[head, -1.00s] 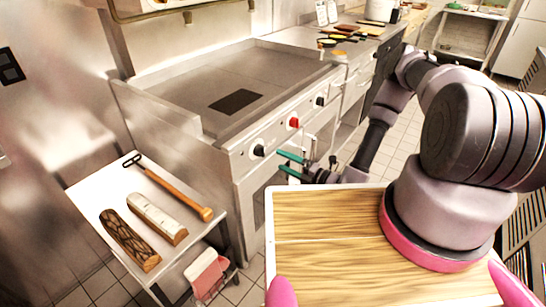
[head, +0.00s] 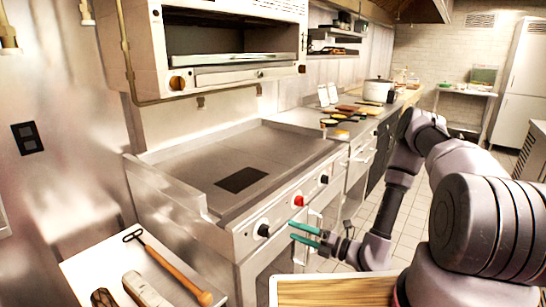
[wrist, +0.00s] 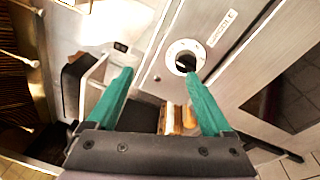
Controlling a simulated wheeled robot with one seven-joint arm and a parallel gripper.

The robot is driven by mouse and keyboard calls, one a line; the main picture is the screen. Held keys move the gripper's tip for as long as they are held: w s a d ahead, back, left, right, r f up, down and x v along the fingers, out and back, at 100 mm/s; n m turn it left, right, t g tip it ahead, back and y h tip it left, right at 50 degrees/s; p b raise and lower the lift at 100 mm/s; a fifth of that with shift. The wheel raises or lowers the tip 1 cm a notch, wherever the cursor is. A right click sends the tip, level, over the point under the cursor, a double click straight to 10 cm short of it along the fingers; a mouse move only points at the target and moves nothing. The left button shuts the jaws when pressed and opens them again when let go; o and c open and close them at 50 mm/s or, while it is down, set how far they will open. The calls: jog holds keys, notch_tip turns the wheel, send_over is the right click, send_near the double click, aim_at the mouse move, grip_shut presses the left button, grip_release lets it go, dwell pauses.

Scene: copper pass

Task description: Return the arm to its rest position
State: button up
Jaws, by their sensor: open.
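My gripper (head: 298,232) is in front of the griddle's front panel in the head view, close to the knobs. Its two teal fingers are spread apart, with nothing held between them. The wrist view also shows my gripper (wrist: 160,76) open. A round dial with a dark centre (wrist: 185,57) shows just beyond the right fingertip there; I cannot tell whether they touch. The arm is bent, reaching out from the right side of the head view.
The griddle (head: 205,160) has black knobs and a red knob (head: 299,201). A side table (head: 90,263) at lower left holds a wooden-handled tool (head: 175,268) and two blocks. An oven (head: 235,45) hangs above. The aisle floor (head: 372,207) shows near my arm.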

jog(key=s+d+r+n+g+h, duration=0.1)
jog(key=s+r+n+g+h, duration=0.1)
jog(key=r+n+g, duration=0.7)
jog(key=s+d+r+n+g+h, duration=0.1)
jog(key=s+r+n+g, duration=0.15)
jog(key=r+n, duration=1.1)
jog(key=s+d+r+n+t+h, duration=0.3)
jog(key=d+r, duration=0.1)
jog(key=r, duration=0.4)
jog(key=s+d+r+n+t+h, duration=0.3)
jog(key=d+r+n+h, duration=0.1)
jog(key=r, duration=0.4)
jog(key=s+d+r+n+t+h, duration=0.3)
jog(key=d+r+n+h, duration=0.1)
jog(key=r, duration=0.3)
jog(key=shift+s+d+r+t, duration=0.25)
jog(key=shift+d+r+t, duration=0.15)
jog(key=shift+d, duration=0.5)
